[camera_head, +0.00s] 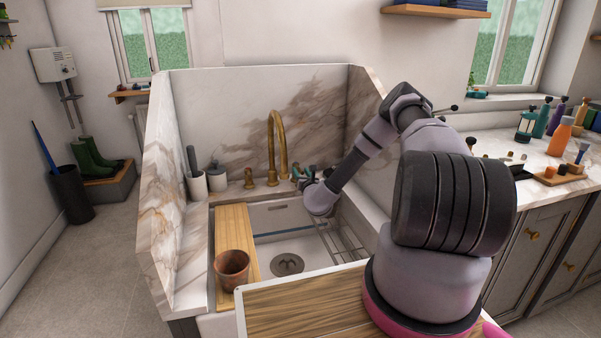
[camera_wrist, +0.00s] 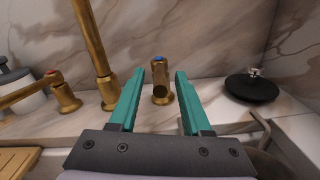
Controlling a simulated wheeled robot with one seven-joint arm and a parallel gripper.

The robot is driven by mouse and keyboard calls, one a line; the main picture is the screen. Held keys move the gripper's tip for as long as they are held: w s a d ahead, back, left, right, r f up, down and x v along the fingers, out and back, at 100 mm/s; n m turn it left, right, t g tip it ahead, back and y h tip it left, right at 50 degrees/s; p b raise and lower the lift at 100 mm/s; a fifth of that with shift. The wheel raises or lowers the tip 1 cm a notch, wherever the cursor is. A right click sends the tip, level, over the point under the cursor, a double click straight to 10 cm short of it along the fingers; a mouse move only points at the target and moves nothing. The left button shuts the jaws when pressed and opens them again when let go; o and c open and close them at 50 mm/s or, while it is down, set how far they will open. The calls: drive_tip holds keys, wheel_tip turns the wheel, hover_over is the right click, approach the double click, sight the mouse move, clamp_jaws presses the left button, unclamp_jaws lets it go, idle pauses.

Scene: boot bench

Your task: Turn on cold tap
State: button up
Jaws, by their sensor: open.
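The cold tap (camera_wrist: 160,78) is a short brass post with a blue mark on top, right of the brass spout (camera_wrist: 93,45). Its lever seems to point towards the wrist camera, foreshortened to a dark round end. My gripper (camera_wrist: 160,73) is open, with one teal finger on each side of the tap in the wrist view. I see no clear contact. In the head view my gripper (camera_head: 302,174) is at the back rim of the sink, right of the spout, and mostly hides the cold tap. The hot tap (camera_wrist: 63,95) has a red mark and its lever points left.
The white sink (camera_head: 290,245) lies below, with a wooden board (camera_head: 233,222) and a clay pot (camera_head: 232,268) on its left. A black round object (camera_wrist: 252,87) sits on the ledge right of the tap. Marble walls (camera_head: 240,110) close the back and sides.

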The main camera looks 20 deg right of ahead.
drive_tip(key=shift+w, duration=0.55)
clamp_jaws()
idle(1.1)
